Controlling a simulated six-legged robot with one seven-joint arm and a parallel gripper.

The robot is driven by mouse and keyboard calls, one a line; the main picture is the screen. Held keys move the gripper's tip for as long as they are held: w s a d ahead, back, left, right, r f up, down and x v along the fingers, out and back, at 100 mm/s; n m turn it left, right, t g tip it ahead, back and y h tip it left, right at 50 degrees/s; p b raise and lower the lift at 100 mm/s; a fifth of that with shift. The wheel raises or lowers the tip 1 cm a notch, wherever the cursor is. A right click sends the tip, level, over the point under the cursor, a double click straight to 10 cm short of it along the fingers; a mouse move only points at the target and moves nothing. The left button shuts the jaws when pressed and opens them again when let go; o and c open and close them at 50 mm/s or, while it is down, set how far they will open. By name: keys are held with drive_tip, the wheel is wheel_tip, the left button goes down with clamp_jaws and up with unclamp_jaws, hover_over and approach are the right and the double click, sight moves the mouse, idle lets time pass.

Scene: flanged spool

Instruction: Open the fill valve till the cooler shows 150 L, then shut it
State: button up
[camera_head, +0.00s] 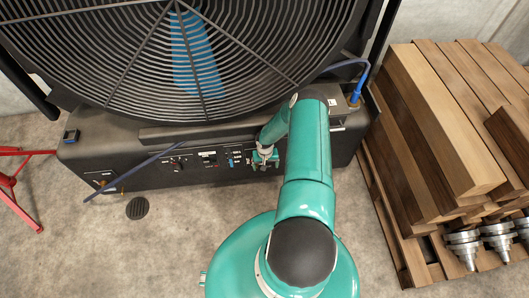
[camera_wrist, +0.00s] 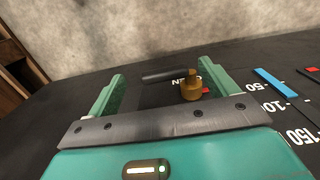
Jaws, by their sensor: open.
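The fill valve (camera_wrist: 191,90) is a brass body with a dark lever (camera_wrist: 165,75) pointing left in the wrist view. My gripper (camera_wrist: 161,72) is open, its green fingers either side of the lever; I cannot tell whether they touch it. In the head view my gripper (camera_head: 265,158) is at the front panel of the cooler (camera_head: 130,145). The level gauge (camera_wrist: 275,82) shows a blue bar beside the 50 mark, with 100 and 150 lower right; its exact reading is unclear. White lettering behind the valve is partly hidden.
A large fan grille (camera_head: 120,50) rises above the panel. A wood stack (camera_head: 440,120) on a pallet and metal flanged parts (camera_head: 465,247) stand right. A red stand (camera_head: 15,180) is far left. A blue hose (camera_head: 357,85) runs at the cooler's right.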

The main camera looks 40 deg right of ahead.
wheel_tip(320, 180, up, 13)
drive_tip(key=shift+a, duration=0.35)
idle(1.3)
drive_tip(key=shift+r, duration=0.15)
idle(0.4)
wheel_tip(320, 180, up, 14)
drive_tip(key=shift+w+f, duration=0.2)
drive_tip(key=shift+w, duration=0.1)
drive_tip(key=f, duration=0.9)
drive_tip(key=d+f, duration=0.1)
drive_tip(key=f, duration=1.9)
drive_tip(key=shift+w+d+f, duration=0.15)
drive_tip(key=shift+w, duration=0.25)
